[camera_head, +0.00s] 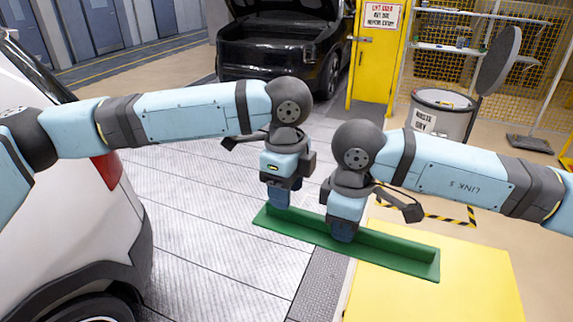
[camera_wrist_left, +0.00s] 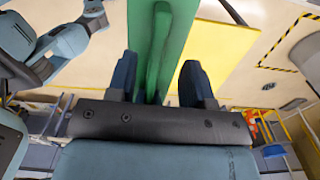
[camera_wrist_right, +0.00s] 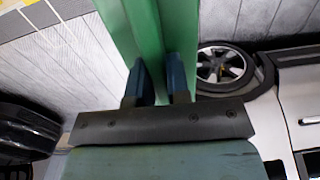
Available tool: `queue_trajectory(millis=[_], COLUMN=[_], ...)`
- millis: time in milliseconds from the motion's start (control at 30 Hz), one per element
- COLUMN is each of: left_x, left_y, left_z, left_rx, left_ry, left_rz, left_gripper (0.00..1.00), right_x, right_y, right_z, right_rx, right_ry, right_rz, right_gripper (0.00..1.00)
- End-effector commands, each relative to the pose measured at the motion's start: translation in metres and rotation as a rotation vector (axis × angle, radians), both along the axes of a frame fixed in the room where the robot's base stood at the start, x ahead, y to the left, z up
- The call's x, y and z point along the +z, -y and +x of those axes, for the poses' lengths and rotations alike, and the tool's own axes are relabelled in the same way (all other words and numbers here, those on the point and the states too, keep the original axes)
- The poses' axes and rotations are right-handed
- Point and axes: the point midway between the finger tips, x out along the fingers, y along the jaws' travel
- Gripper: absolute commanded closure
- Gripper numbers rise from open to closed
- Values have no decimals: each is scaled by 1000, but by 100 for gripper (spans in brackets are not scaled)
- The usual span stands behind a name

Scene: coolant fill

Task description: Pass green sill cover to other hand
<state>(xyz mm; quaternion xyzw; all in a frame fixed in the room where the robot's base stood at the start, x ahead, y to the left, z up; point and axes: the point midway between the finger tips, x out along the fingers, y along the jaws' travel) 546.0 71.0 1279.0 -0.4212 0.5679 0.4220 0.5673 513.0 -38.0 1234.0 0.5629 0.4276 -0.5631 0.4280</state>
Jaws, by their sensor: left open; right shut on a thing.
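The green sill cover (camera_head: 395,258) is a long L-shaped strip held level in the air in the head view. My right gripper (camera_head: 342,236) is shut on its upright flange near the middle; the right wrist view shows the flange between the close fingers (camera_wrist_right: 160,82). My left gripper (camera_head: 279,200) is at the cover's left end. In the left wrist view its fingers (camera_wrist_left: 160,82) are open and apart, with the sill cover (camera_wrist_left: 165,40) running between them. Gaps show on both sides of the flange there.
A yellow surface (camera_head: 450,285) lies below the cover's right part. A white car (camera_head: 80,225) stands at the left, and a dark car (camera_head: 280,50) with an open hood is behind. A grey drum (camera_head: 440,115) and yellow cabinet (camera_head: 377,60) stand at the back right.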

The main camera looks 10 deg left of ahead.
Motion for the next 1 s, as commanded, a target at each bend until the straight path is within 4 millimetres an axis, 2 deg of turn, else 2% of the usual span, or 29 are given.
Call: queue_trajectory(millis=[100,300,667,700,900,1000], left_x=[-20,-42,-48,-48,-48,-48], left_y=[0,0,0,0,0,0], left_z=[0,0,0,0,0,1], left_rx=[0,1,0,0,1,1], left_ry=[0,0,2,2,2,2], left_rz=[1,1,-1,-1,-1,-1], left_gripper=[53,53,53,55,100,100], right_x=[0,0,0,0,0,1], right_y=[0,0,0,0,0,0], right_z=[0,0,0,0,0,0], right_rx=[0,0,0,0,1,2], right_ry=[0,0,0,0,0,0], right_rz=[0,0,1,1,1,1], right_gripper=[100,100,100,100,100,100])
